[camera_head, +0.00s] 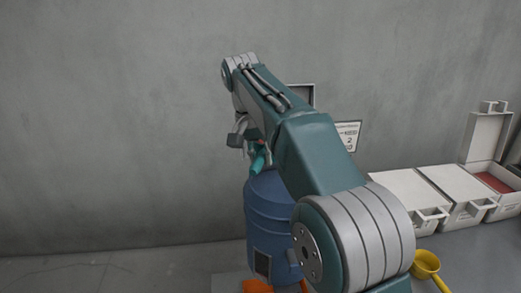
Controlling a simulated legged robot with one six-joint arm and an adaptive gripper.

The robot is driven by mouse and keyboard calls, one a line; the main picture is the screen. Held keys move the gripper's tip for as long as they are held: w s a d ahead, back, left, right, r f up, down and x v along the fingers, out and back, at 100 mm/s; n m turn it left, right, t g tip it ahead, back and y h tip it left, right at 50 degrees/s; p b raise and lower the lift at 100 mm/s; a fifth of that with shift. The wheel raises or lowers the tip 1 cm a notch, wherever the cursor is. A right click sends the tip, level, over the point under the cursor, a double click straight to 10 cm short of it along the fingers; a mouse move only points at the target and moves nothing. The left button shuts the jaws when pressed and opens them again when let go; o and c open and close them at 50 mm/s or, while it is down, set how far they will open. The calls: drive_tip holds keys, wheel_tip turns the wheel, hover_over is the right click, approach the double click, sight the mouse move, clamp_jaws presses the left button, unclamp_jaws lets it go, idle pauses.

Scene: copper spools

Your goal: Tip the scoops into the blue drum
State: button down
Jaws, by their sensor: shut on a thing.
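The blue drum (262,212) stands in the middle, partly hidden behind my arm; I cannot see into it. My gripper (250,145) is above the drum's top, small and partly hidden by my arm. It is shut on a teal scoop (259,161), which points down over the drum's rim; whether it touches the rim or holds anything I cannot tell. A yellow scoop (426,263) lies at the lower right, apart from the drum. An orange thing (257,286) shows at the bottom edge in front of the drum, mostly cut off.
White boxes (408,190) with closed lids stand in a row at the right. One box at the far right (492,182) has its lid up and shows red inside. A notice (348,135) hangs on the grey wall behind. The floor at the left is clear.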

drive_tip(key=shift+d+f, duration=0.1)
drive_tip(key=shift+f, duration=0.8)
drive_tip(key=shift+d+r+y, duration=0.1)
drive_tip(key=shift+y, duration=0.3)
drive_tip(key=y, duration=0.1)
drive_tip(key=r+t+y, duration=0.1)
drive_tip(key=y, duration=0.3)
drive_tip(key=shift+r+t, duration=0.25)
drive_tip(key=shift+t, duration=0.05)
drive_tip(key=y, duration=0.3)
drive_tip(key=t+y, duration=0.1)
drive_tip(key=y, duration=0.1)
drive_tip(key=shift+s+d+f, duration=0.1)
drive_tip(key=shift+d+f, duration=0.05)
drive_tip(key=shift+d, duration=0.2)
drive_tip(key=d+f+t+y, duration=0.2)
drive_tip(key=f+y, duration=0.3)
drive_tip(key=y, duration=0.5)
drive_tip(key=shift+s+d+f+t, duration=0.3)
drive_tip(key=shift+s+d+t, duration=0.1)
drive_tip(key=shift+d, duration=0.35)
drive_tip(key=shift+s, duration=0.1)
